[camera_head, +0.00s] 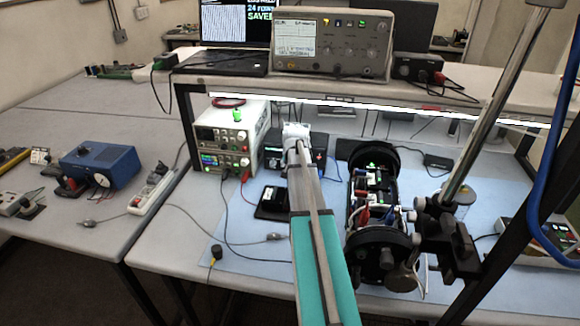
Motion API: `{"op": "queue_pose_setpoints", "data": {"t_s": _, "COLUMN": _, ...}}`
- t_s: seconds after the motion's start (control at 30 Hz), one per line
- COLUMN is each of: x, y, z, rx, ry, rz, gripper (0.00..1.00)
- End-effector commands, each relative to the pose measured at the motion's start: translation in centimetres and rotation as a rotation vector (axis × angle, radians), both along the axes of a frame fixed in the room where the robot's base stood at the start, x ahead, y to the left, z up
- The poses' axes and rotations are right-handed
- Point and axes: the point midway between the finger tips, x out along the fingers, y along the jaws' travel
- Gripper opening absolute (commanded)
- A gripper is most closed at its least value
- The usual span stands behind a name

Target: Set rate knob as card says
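My arm reaches from the bottom edge toward the back of the bench, and its far end (297,137) is in front of a dark box (272,158) under the shelf. My gripper's fingers are hidden or too small to make out, so I cannot tell whether they are open or touch anything. No rate knob can be told for certain; the arm covers part of the dark box's front. No card with readable text shows. A small dark device with a lit screen (272,197) lies just left of my arm.
A cream power supply (225,140) stands left of the dark box. A black-ended cylindrical assembly (378,200) stands right of my arm, beside a metal stand pole (490,110). An oscilloscope (332,45) sits on the shelf. Cables cross the blue mat (240,258).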

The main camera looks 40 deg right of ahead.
Motion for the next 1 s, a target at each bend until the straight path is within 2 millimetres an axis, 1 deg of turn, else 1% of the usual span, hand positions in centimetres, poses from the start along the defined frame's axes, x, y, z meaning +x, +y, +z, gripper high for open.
{"op": "queue_pose_setpoints", "data": {"t_s": 0.57, "x": 0.03, "y": 0.05, "z": 0.0, "rx": -0.012, "ry": 0.016, "rz": 0.002, "gripper": 0.69}}
{"op": "queue_pose_setpoints", "data": {"t_s": 0.77, "x": 0.12, "y": 0.14, "z": 0.01, "rx": -0.051, "ry": 0.062, "rz": 0.003, "gripper": 0.69}}
{"op": "queue_pose_setpoints", "data": {"t_s": 1.0, "x": 0.31, "y": 0.26, "z": -0.01, "rx": -0.13, "ry": 0.154, "rz": 0.003, "gripper": 0.69}}
